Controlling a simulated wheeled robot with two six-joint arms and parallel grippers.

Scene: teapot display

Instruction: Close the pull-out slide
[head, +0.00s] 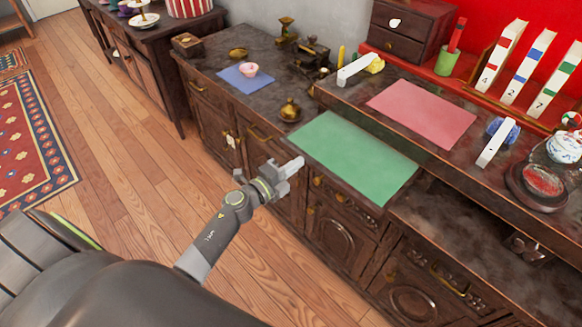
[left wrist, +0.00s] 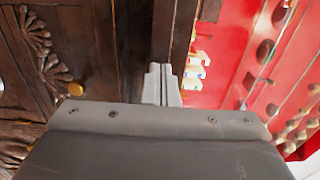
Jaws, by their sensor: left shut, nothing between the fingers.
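A flat green-topped panel (head: 352,155), which looks like the pull-out slide, lies level at the front of the dark cabinet, below the raised shelf. I cannot tell how far it stands out. My left gripper (head: 296,164) is shut and empty, with its pale fingertips close to the panel's near left front edge. I cannot tell whether they touch it. In the left wrist view the closed fingers (left wrist: 162,84) point at dark wood, and the green top does not show. My right gripper is not in view.
Brass knobs (head: 318,182) and carved doors are below the panel. A blue mat (head: 245,77) with a pink cup (head: 249,69) and a brass pot (head: 290,109) are on the left. Wooden floor (head: 130,170) is clear.

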